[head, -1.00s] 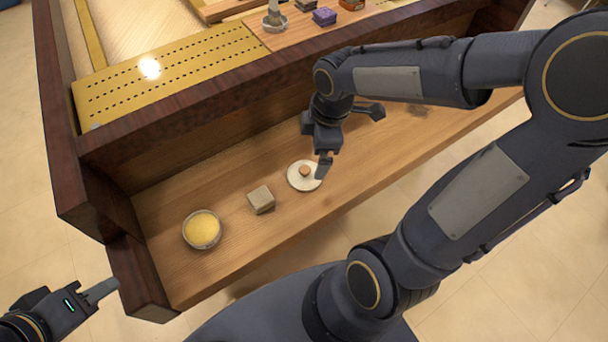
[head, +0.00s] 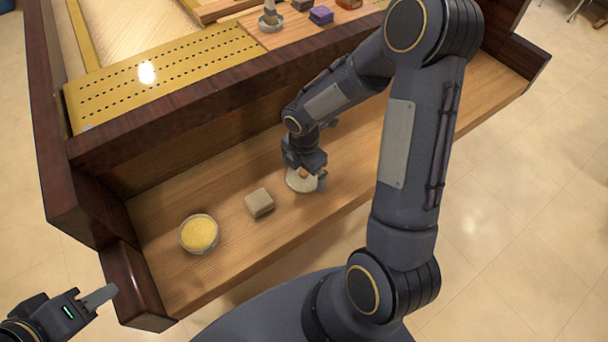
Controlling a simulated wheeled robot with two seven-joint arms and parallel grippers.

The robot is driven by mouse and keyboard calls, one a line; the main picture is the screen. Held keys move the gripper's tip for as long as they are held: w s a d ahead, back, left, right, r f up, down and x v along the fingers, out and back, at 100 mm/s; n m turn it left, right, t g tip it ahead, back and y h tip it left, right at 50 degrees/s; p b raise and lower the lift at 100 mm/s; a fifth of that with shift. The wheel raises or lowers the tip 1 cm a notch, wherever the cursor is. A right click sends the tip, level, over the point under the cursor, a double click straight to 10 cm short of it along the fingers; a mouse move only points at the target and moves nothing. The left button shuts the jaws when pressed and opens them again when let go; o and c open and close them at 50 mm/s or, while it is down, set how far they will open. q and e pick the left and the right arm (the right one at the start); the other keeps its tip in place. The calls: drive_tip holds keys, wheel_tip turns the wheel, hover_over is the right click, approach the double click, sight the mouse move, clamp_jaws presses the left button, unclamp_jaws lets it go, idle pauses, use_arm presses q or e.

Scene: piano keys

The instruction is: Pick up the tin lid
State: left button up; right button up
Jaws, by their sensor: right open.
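The tin lid (head: 297,184) is a pale round disc with a small brownish knob, lying on the wooden shelf. My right gripper (head: 309,176) is open and low over the lid, with its jaws around the knob area. One finger shows on the right side of the lid. The gripper hides much of the knob and the lid's back part, and I cannot tell if it touches. An open round tin (head: 199,234) with yellow contents stands at the left of the shelf. My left gripper (head: 101,296) is off the shelf's left end, apart from everything; its jaw opening cannot be made out.
A small grey-beige block (head: 259,203) sits between the tin and the lid. A dark wooden end block (head: 135,284) closes the shelf's left end. Behind rises the piano's wooden wall, with a perforated golden plate (head: 165,75) beyond it. The shelf's front strip is clear.

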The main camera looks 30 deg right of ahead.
drive_tip(key=shift+f, duration=0.2)
drive_tip(key=c, duration=0.7)
drive_tip(key=shift+r, duration=0.1)
